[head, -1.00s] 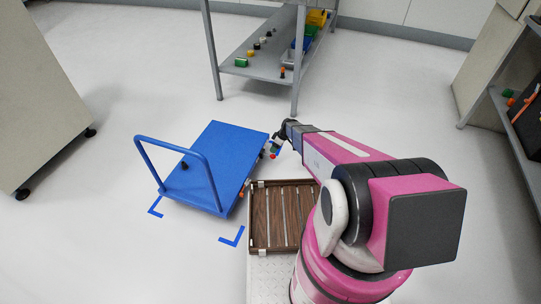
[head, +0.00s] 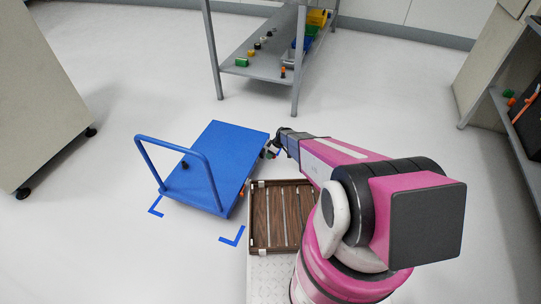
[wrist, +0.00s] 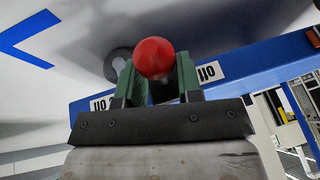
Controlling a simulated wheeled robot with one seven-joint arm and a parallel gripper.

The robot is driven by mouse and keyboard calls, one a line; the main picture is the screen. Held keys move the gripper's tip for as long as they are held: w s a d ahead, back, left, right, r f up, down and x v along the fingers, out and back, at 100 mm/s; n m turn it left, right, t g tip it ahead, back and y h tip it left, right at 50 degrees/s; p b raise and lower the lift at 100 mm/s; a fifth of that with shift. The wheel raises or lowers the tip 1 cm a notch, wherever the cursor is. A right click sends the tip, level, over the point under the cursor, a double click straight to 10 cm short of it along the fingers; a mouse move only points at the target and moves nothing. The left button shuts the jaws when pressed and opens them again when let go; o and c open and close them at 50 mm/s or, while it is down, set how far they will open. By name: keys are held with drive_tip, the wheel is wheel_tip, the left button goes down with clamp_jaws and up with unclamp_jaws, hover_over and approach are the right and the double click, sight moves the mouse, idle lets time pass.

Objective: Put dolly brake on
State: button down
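The blue dolly (head: 222,160) stands on the floor left of my arm, its handle (head: 190,150) at the near left end. My gripper (head: 268,151) is low beside the dolly's right edge, small in the head view. In the wrist view, a red ball knob (wrist: 154,58) overlaps the two green fingers (wrist: 155,85). The fingers are apart; I cannot tell whether they press on the knob. Behind is the dolly's blue side (wrist: 255,65), with white labels left and right of the fingers. The right label (wrist: 207,72) looks upside down; the left is partly hidden.
A grey caster wheel (wrist: 118,65) shows behind the fingers. Blue corner marks (head: 232,237) are on the floor near the dolly. A wooden slatted tray (head: 281,220) lies beside my arm. A grey shelf table (head: 270,60) stands beyond the dolly. Floor left of the dolly is clear.

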drive_tip(key=n+g, duration=0.1)
drive_tip(key=n, duration=0.1)
drive_tip(key=w+n+g, duration=0.1)
drive_tip(key=n, duration=0.1)
drive_tip(key=shift+w+d, duration=0.1)
drive_tip(key=shift+w, duration=0.1)
drive_tip(key=c, duration=0.8)
unclamp_jaws()
drive_tip(key=shift+r, duration=0.1)
drive_tip(key=v, duration=1)
drive_tip(key=shift+r, duration=0.35)
